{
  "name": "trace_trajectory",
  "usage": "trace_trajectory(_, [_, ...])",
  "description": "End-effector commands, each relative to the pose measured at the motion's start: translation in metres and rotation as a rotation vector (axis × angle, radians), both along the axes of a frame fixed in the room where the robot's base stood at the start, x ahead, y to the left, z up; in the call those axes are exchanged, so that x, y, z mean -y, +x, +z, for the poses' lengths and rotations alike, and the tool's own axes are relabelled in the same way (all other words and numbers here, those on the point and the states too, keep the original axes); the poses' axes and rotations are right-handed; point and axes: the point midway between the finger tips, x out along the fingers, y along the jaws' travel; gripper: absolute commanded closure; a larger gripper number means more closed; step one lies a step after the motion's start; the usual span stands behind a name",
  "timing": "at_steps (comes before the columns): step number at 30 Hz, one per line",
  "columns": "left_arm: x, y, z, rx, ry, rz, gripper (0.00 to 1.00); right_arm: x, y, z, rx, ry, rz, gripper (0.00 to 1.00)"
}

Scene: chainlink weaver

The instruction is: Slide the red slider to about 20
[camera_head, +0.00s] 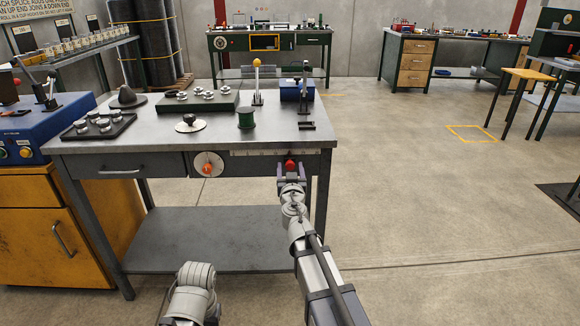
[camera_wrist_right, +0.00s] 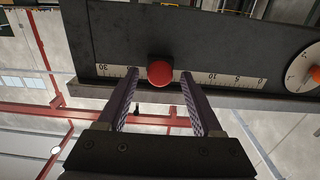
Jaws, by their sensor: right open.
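The red slider (camera_wrist_right: 160,73) is a round red knob on a white scale strip, seen upside down in the right wrist view. The 30 is to its left and 10, 5 and 0 to its right; the marks at the knob are hidden. The slider also shows in the head view (camera_head: 290,164), on the right part of the bench front. My right gripper (camera_wrist_right: 160,76) is open, one finger on each side of the knob, with small gaps visible. In the head view my left arm shows low down, its gripper out of view.
The scale strip (camera_head: 250,152) runs along the front of the grey workbench (camera_head: 165,142). Left of the slider in the head view is a white dial with an orange knob (camera_head: 208,168). A green spool (camera_head: 246,119) and a blue box (camera_head: 296,90) stand on top.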

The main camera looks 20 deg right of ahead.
Motion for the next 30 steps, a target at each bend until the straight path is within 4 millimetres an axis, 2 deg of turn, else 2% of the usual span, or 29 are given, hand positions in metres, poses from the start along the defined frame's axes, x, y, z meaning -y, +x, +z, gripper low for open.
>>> trace_trajectory(3, [0.000,0.000,0.000,0.000,0.000,0.000,1.00,-0.006,-0.024,0.000,0.000,0.000,0.001,0.33])
trace_trajectory(9, [0.000,0.000,0.000,0.000,0.000,0.000,1.00,-0.014,-0.050,0.000,0.000,0.000,0.001,0.33])
trace_trajectory(26, [0.000,0.000,0.000,0.000,0.000,0.000,1.00,-0.016,-0.055,-0.001,-0.004,0.000,-0.009,0.33])
trace_trajectory(30, [0.000,0.000,0.000,0.000,0.000,0.000,1.00,-0.015,-0.066,-0.013,-0.061,0.001,-0.099,0.33])
